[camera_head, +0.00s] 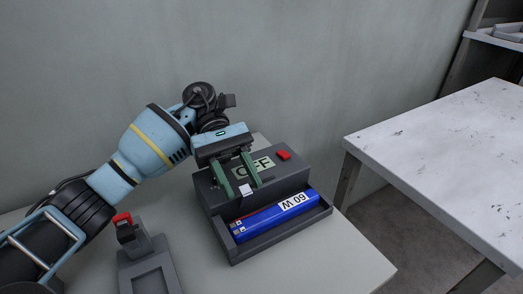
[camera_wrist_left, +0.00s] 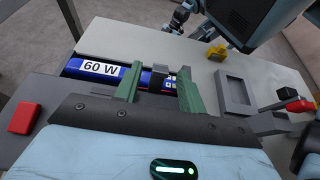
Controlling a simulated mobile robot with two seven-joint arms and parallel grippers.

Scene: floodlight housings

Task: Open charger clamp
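The charger (camera_head: 290,180) is a dark grey box on the pale table, with an OFF display (camera_head: 262,162) and a red button (camera_head: 284,155). A blue battery marked 60 W (camera_head: 275,215) lies in its front tray; it also shows in the left wrist view (camera_wrist_left: 95,68). My left gripper (camera_head: 243,186) is over the charger with its green fingers apart. A small white piece (camera_head: 246,190) shows between the fingertips; I cannot tell whether it is the clamp or whether they touch it. The fingers also show in the left wrist view (camera_wrist_left: 160,88).
A grey fixture with a red handle (camera_head: 122,218) stands left of the charger, close to my left arm. A small yellow thing (camera_wrist_left: 217,52) lies on the table in the left wrist view. A second, white table (camera_head: 450,140) stands to the right, across a gap.

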